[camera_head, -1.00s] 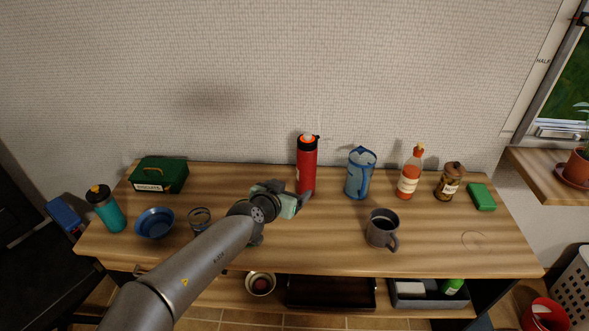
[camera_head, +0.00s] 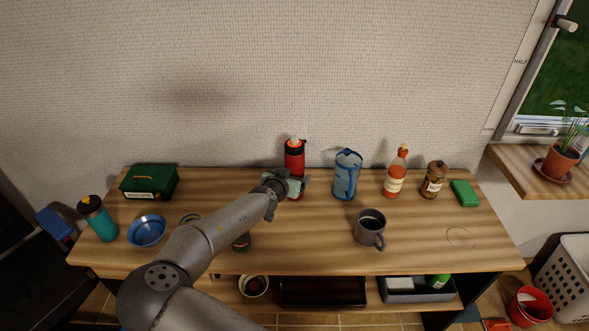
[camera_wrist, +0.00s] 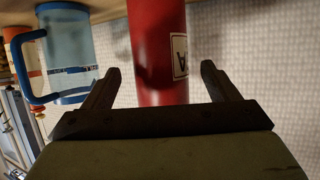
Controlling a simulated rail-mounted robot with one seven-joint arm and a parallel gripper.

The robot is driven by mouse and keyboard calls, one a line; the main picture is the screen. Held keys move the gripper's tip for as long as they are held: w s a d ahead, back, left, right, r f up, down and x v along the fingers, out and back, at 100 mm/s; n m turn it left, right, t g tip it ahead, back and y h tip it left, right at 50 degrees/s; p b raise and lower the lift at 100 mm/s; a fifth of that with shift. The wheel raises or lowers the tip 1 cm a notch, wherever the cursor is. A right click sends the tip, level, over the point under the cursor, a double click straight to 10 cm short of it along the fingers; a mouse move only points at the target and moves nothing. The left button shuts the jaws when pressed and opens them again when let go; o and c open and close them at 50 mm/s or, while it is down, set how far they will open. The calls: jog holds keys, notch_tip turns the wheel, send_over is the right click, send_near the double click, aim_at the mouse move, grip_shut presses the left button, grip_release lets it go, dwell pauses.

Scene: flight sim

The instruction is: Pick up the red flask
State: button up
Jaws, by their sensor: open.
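The red flask (camera_head: 294,157) stands upright at the back of the wooden tabletop, with a black and orange top. My gripper (camera_head: 303,183) is in front of it and hides its lower part in the head view. In the wrist view the flask (camera_wrist: 158,50) shows between and just beyond the two fingertips, with a pale label on its side. My gripper (camera_wrist: 160,84) is open, with one finger on each side of the flask's outline. I cannot tell whether either finger touches it.
A blue pitcher (camera_head: 346,176) stands just right of the flask and shows in the wrist view (camera_wrist: 68,55). Further right are a sauce bottle (camera_head: 396,172), a jar (camera_head: 434,180) and a green block (camera_head: 464,193). A grey mug (camera_head: 370,229) stands in front. A green box (camera_head: 149,182) is left.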

jog(key=x, duration=0.3)
jog(key=shift+w+p, duration=0.25)
jog(key=shift+p, duration=0.1)
jog(key=shift+c, duration=0.3)
jog(key=shift+r, duration=0.15)
jog(key=c, duration=1.4)
jog(key=shift+c, duration=0.2)
